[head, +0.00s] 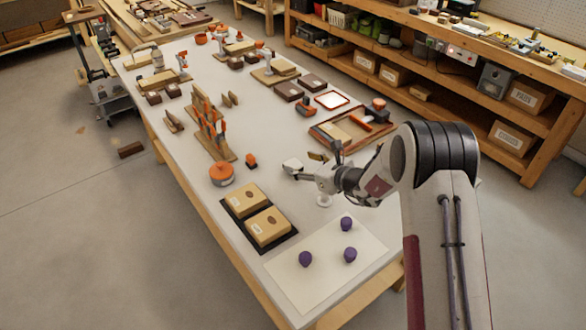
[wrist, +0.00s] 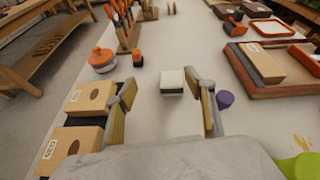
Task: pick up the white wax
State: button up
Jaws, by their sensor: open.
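The white wax looks like a small white block on a dark base. It sits on the pale bench top, ahead of my gripper, in the middle of the wrist view (wrist: 171,79). In the head view it shows as a pale block (head: 292,165) beside my gripper (head: 305,167). In the wrist view my gripper (wrist: 166,92) is open, with one tan-padded finger on each side. The wax appears between the fingertips and a little beyond them. I cannot tell whether either finger touches it.
Two tan boxes (head: 245,198) lie on a dark mat, with an orange-topped round container (head: 222,174) behind them. An orange clamp rack (head: 210,128) stands farther back. A framed wooden tray (head: 352,128) lies to the right. Purple knobs (head: 347,223) sit on a pale sheet in front.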

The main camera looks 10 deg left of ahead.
jog(key=m, duration=0.2)
send_near(293, 164)
jog(key=shift+w+a+f+t+h, duration=0.2)
jog(key=shift+w+a+f, duration=0.1)
jog(key=shift+a, duration=0.15)
jog(key=shift+w+a+f+t+h, duration=0.1)
jog(key=shift+w+a+f+h, duration=0.1)
jog(key=shift+w+a+f, duration=0.2)
jog(key=shift+a+r, duration=0.1)
jog(key=shift+r, duration=0.05)
jog(key=shift+x, duration=1.25)
jog(key=shift+a, duration=0.1)
jog(key=shift+x, duration=2.5)
jog(key=c, duration=1.2)
